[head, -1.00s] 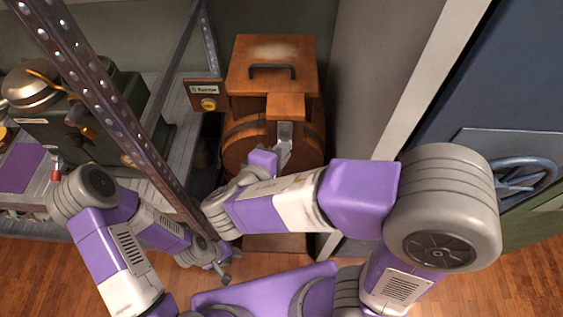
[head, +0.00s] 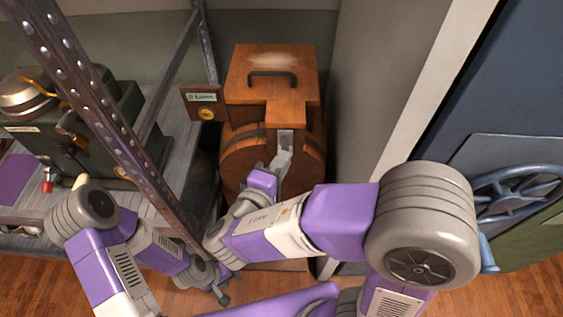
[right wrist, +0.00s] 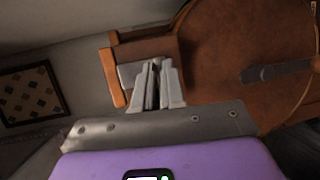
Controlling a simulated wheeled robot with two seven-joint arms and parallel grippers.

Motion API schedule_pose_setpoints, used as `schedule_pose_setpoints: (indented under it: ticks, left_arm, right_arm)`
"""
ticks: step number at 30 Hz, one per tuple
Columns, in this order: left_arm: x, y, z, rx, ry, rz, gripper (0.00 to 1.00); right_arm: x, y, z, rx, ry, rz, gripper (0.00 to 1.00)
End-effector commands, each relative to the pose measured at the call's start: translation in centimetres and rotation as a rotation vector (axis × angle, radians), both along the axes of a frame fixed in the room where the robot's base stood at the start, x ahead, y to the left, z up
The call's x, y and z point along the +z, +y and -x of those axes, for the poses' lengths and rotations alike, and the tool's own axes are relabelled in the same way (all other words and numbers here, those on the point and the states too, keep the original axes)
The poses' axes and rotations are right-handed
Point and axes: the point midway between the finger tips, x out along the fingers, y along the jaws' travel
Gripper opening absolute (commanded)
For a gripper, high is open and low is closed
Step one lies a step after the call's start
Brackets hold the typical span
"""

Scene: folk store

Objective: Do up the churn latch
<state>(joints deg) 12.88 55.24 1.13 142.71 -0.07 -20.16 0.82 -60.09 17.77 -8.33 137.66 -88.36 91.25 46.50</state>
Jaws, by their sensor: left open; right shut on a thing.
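The churn (head: 245,160) is a wooden barrel with a boxy wooden lid (head: 262,62) and a dark handle on top. The grey metal latch (head: 286,138) is on its front, below the lid's projecting tab. My right gripper (head: 281,160) is at the latch and shut on a grey piece there. In the right wrist view my right gripper's fingers (right wrist: 157,84) are almost together, with part of the latch (right wrist: 128,74) beside them; what lies between them is mostly hidden. My left gripper (head: 220,290) is low, left of the churn's foot, open and apart from it.
A metal shelf post (head: 120,125) crosses the left side, with a shelf holding a green machine (head: 105,120) behind it. A small sign (head: 202,102) stands left of the lid. A grey wall is close on the right, with a blue door and wheel (head: 510,190) beyond.

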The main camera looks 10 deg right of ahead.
Motion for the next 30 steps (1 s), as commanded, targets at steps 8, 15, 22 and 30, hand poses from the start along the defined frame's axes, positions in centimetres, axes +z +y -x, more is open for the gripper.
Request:
schedule_pose_setpoints:
  ticks: [8, 15, 22, 30]
  left_arm:
    - [0.0, 0.0, 0.0, 0.0, 0.0, 0.0, 0.43]
    - [0.0, 0.0, 0.0, 0.0, 0.0, 0.0, 0.43]
    - [0.7, 0.0, 0.0, 0.0, 0.0, 0.0, 0.43]
    - [1.6, 0.0, 0.0, 0.0, 0.0, 0.0, 0.43]
  right_arm:
    - [-0.1, 0.0, 0.0, -0.001, 0.003, -0.001, 0.34]
    - [0.0, 0.0, 0.0, 0.0, 0.002, -0.001, 0.34]
    - [0.6, 1.8, 2.0, 0.005, 0.002, 0.0, 0.34]
    - [1.2, 4.2, 5.1, 0.002, 0.002, 0.001, 0.34]
